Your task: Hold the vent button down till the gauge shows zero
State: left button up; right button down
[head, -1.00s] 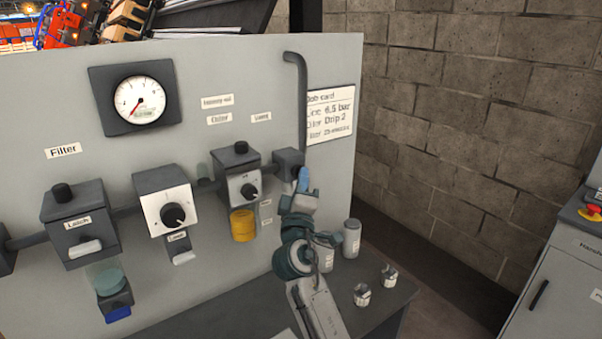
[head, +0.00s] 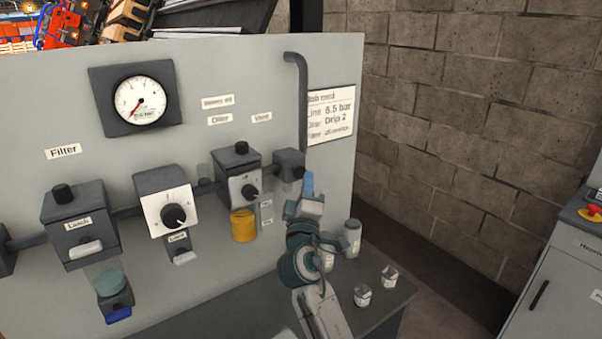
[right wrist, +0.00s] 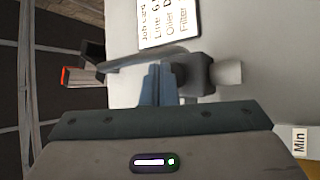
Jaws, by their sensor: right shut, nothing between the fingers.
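The round gauge (head: 140,99) is on the upper left of the grey panel. Its red needle points to the lower left; the readout is too small to read. A dark block (head: 288,164) sits at the foot of the bent pipe, below and right of the small "Vent" label (head: 261,118). I cannot make out the vent button itself. My right gripper (head: 308,182) is shut and empty, its blue fingertips just right of and below this block. In the right wrist view the fingers (right wrist: 158,85) lie beside the block (right wrist: 203,74); contact cannot be told. My left gripper is not in view.
The bent pipe (head: 302,95) rises above the block, beside the job card (head: 331,113). The regulator block with a yellow bowl (head: 243,226) stands left of the gripper. Canisters (head: 352,238) and two small fittings (head: 363,295) stand on the bench (head: 390,318) to the right.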

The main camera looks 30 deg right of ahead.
jog(key=shift+s, duration=0.15)
jog(key=shift+s+d, duration=0.2)
jog(key=shift+s, duration=2.2)
